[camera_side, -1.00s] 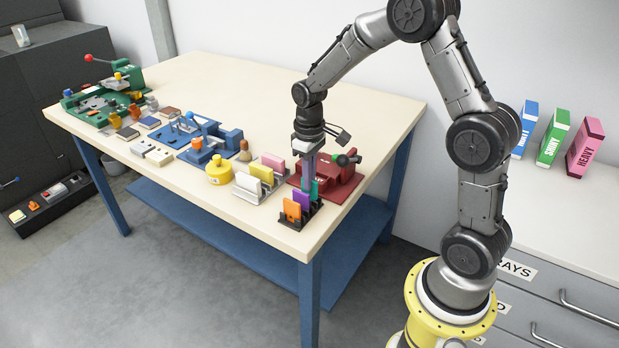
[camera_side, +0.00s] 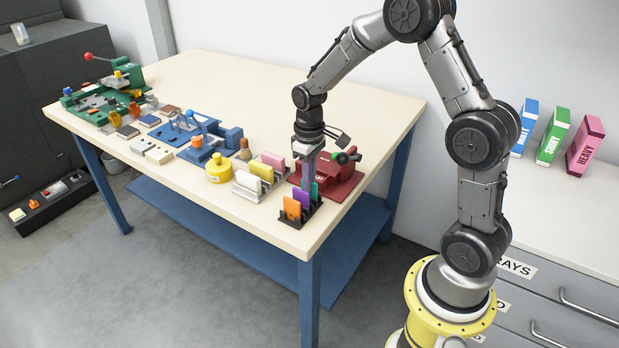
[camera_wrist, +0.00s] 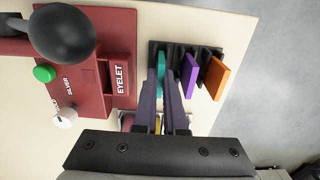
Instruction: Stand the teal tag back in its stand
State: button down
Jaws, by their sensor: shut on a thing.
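The teal tag (camera_wrist: 161,63) is between the fingers of my gripper (camera_wrist: 164,82). It also shows as a small teal patch below the fingers in the side view (camera_side: 314,189). My gripper is shut on it, pointing down at the black slotted stand (camera_side: 310,212). The tag is at the end of the stand beside the red machine, next to the purple tag (camera_wrist: 190,76). The orange tag (camera_wrist: 215,78) stands at the other end. The fingers partly cover the teal tag, and I cannot tell whether its lower edge is seated in a slot.
The red machine (camera_wrist: 108,40) with a black ball knob (camera_wrist: 61,34) is close beside the fingers. A light rack with pink, yellow and white tags (camera_side: 255,196) and a yellow pot (camera_side: 219,170) stand to the left. The table's front edge is near the stand.

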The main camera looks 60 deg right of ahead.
jog(key=shift+f, duration=0.15)
jog(key=c, duration=1.3)
grip_release()
jog(key=shift+o, duration=0.2)
notch_tip(320, 180, up, 11)
